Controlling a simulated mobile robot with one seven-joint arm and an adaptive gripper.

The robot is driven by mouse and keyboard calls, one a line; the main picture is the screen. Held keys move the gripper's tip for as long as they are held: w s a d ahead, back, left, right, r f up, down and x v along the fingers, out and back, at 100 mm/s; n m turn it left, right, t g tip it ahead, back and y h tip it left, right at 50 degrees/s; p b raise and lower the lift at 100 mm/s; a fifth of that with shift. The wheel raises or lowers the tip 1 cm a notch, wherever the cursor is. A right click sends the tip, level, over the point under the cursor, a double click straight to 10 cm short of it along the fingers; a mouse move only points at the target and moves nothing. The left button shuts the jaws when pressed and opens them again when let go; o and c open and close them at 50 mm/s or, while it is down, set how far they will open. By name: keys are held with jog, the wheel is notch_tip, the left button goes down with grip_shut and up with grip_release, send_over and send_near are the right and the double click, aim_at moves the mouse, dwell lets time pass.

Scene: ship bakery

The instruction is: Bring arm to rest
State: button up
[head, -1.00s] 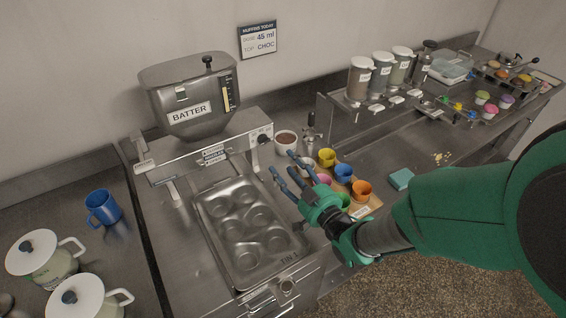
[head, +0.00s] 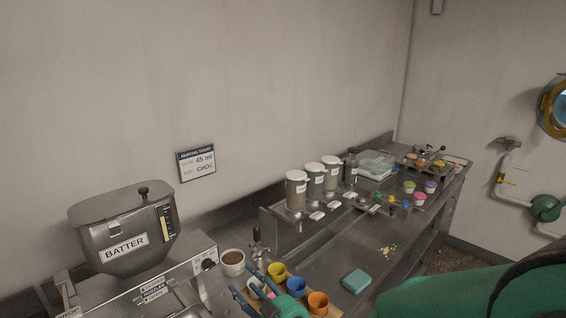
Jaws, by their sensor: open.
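My green arm (head: 440,295) enters from the lower right and is cut by the bottom edge of the head view. My gripper (head: 246,280) shows only in part at the bottom, beside the coloured cups. Its blue fingers are spread and I see nothing held between them.
The batter hopper (head: 122,235) stands at left. A bowl of brown filling (head: 233,262), a yellow cup (head: 276,273) and an orange cup (head: 318,303) are near my gripper.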

jog(key=s+d+r+m+g+h, duration=0.1)
jog(key=s+d+r+m+h, duration=0.25)
jog(key=d, duration=0.75)
jog(key=d+r+m+g+h, duration=0.15)
jog(key=d+r+h, duration=0.4)
jog(key=d, duration=0.55)
jog(key=s+d+r+m+g+h, duration=0.1)
jog(key=s+d, duration=0.3)
jog(key=s, duration=0.7)
jog(key=s+d+r+m+g+h, duration=0.1)
jog(key=s+d+g, duration=0.3)
jog(key=s, duration=0.7)
jog(key=shift+s+d+r+m, duration=0.2)
jog(key=shift+d+r+m, duration=0.25)
jog(key=shift+m, duration=0.25)
